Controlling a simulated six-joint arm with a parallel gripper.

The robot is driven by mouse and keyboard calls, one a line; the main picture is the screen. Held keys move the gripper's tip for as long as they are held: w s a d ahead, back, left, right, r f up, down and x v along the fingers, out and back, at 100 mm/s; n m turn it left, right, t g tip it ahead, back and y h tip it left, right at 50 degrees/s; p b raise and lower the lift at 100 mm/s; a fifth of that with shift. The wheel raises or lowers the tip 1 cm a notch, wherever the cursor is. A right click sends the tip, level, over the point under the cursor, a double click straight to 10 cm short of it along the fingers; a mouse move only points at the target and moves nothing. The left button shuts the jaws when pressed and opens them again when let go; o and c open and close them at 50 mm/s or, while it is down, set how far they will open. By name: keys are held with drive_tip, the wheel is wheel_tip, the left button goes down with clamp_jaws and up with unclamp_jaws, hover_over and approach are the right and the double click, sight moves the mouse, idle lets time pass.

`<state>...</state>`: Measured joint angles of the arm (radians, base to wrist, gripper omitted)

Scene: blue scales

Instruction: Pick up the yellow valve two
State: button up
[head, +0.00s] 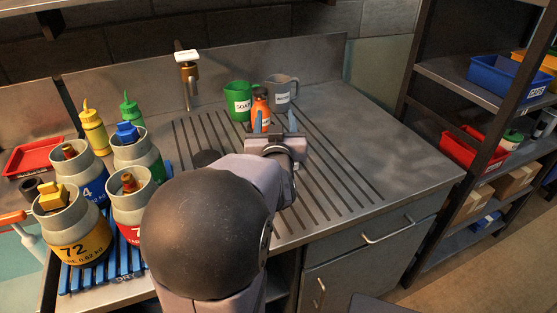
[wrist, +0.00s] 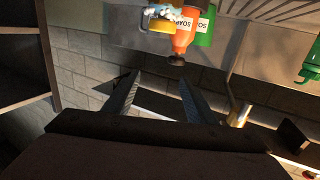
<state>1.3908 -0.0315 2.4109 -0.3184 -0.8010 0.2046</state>
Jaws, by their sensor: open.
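A yellow valve (head: 52,195) sits on top of the canister marked 72 (head: 78,238), which has a yellow band and stands at the front left in the head view. My gripper (head: 275,122) is far to its right, over the ribbed drainboard. Its two fingers are apart and nothing is between them at the tips. In the wrist view my gripper (wrist: 154,88) also shows open and empty, and the yellow valve is not seen there.
Several other canisters stand around the 72 one on a blue rack (head: 105,272). An orange soap bottle (head: 261,100), a green mug (head: 238,104) and a grey mug (head: 283,88) stand beyond my gripper. The counter at right (head: 385,150) is clear.

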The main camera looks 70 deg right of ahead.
drive_tip(key=f, duration=0.5)
drive_tip(key=f+b, duration=0.1)
drive_tip(key=f, duration=0.2)
drive_tip(key=shift+s+d, duration=0.2)
drive_tip(key=shift+s, duration=0.2)
drive_tip(key=shift+w+d+r, duration=0.2)
drive_tip(key=shift+d+r, duration=0.05)
drive_tip(key=shift+d, duration=0.1)
drive_tip(key=shift+w+d+f, duration=0.1)
drive_tip(key=shift+w+d, duration=0.05)
drive_tip(key=shift+d, duration=0.3)
drive_tip(key=shift+p+x, duration=0.55)
drive_tip(key=shift+x, duration=2.3)
drive_tip(key=shift+c, duration=0.6)
